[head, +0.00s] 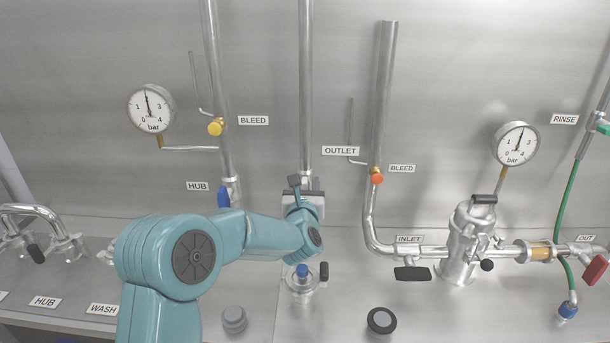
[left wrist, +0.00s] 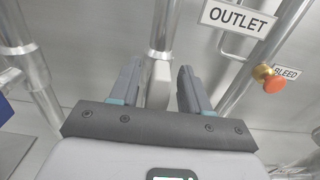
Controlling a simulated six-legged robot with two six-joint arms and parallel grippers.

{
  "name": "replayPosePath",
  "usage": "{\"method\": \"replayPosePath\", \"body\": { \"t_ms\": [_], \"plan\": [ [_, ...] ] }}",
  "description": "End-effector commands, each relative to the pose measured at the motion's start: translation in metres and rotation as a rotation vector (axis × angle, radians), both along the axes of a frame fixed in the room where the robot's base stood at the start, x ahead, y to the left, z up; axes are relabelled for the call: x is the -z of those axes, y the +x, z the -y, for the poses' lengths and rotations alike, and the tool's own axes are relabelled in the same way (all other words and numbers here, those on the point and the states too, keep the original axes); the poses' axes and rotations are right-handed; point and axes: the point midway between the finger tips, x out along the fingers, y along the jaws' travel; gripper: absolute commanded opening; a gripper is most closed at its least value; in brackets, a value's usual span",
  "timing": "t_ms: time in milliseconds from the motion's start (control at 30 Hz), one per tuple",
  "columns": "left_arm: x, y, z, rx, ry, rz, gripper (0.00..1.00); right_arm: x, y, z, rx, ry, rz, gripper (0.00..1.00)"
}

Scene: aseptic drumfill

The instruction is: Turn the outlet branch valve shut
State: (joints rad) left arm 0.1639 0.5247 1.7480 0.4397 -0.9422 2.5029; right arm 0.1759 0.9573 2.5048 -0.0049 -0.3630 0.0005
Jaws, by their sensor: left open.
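The outlet branch pipe (head: 306,90) runs down the back wall, left of the OUTLET label (head: 341,151). My left gripper (head: 305,183) is at the lower part of this pipe, with my arm and wrist hiding most of the valve in the head view. In the left wrist view my open left gripper (left wrist: 159,85) has one finger on each side of a pale grey valve handle (left wrist: 157,82). The handle lies roughly in line with the pipe. Gaps show on both sides of it; I cannot tell its depth between the fingers. My right gripper is not in view.
The HUB branch has a blue handle (head: 223,196) left of my gripper. An orange bleed knob (head: 377,178) and a bent pipe (head: 371,220) stand to the right.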

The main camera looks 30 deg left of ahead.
Motion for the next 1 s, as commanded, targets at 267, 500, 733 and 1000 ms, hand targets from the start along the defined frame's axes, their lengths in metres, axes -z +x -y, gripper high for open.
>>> {"method": "replayPosePath", "body": {
  "t_ms": [267, 500, 733, 1000],
  "plan": [
    [0.000, 0.015, -0.009, -0.001, -0.001, 0.001, 0.47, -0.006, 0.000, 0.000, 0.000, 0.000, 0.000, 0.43],
    [0.001, 0.015, -0.009, 0.000, -0.001, 0.001, 0.27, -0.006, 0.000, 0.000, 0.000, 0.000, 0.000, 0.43],
    [0.001, 0.015, -0.009, 0.000, 0.000, 0.000, 0.00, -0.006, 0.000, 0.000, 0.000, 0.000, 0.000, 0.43],
    [0.004, 0.015, -0.007, 0.001, 0.049, -0.028, 0.00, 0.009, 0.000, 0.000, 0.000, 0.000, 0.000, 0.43]
  ]
}}
